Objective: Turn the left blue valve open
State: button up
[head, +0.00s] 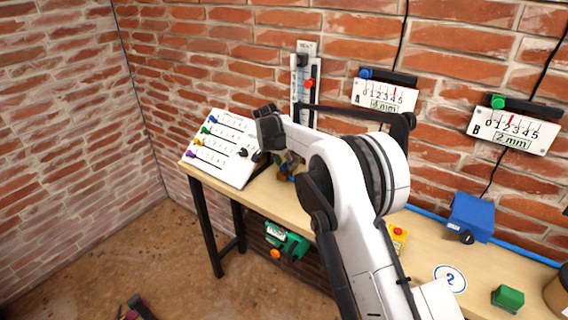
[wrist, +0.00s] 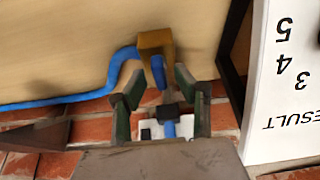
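In the wrist view, a brass-coloured fitting (wrist: 154,40) with a blue handle (wrist: 158,72) stands where a blue hose (wrist: 70,98) ends; it looks like the blue valve. My gripper (wrist: 158,78) has its two dark green fingers spread, one on each side of the blue handle. I see gaps between the fingers and the handle and no clear contact. A dark block on a blue stem (wrist: 168,128) shows farther down between the fingers. In the head view my arm hides most of the gripper and the valve; only small blue and brown parts show behind it.
A white slider panel (head: 222,150) stands at the bench's left end. A result gauge (head: 303,85) and scales A (head: 384,97) and B (head: 513,130) are on the brick wall. A blue box (head: 470,217), a yellow button box (head: 397,238) and a green block (head: 508,298) are right of my arm.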

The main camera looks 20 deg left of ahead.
jog(key=shift+c, duration=0.5)
grip_shut()
jog(key=shift+n+b, duration=0.3)
jog(key=shift+b, duration=0.05)
jog(key=shift+f+n+y+b, duration=0.1)
jog(key=shift+n+y+b, duration=0.6)
jog(key=shift+n, duration=0.3)
jog(key=n+b, duration=0.1)
jog(key=n, duration=0.1)
jog(key=n+y+b, duration=0.1)
jog(key=n, duration=0.1)
jog(key=shift+d+n+y, duration=0.15)
jog(key=shift+n+y, duration=0.15)
jog(key=n+b, duration=0.1)
jog(key=n, duration=0.1)
jog(key=n+g+y+b, duration=0.1)
jog(key=n, duration=0.2)
jog(key=shift+y, duration=0.3)
jog(key=n+g, duration=0.1)
jog(key=n, duration=0.1)
jog(key=n+g+y, duration=0.1)
jog(key=n, duration=0.2)
jog(key=shift+w+n+b, duration=0.1)
jog(key=shift+n+b, duration=0.2)
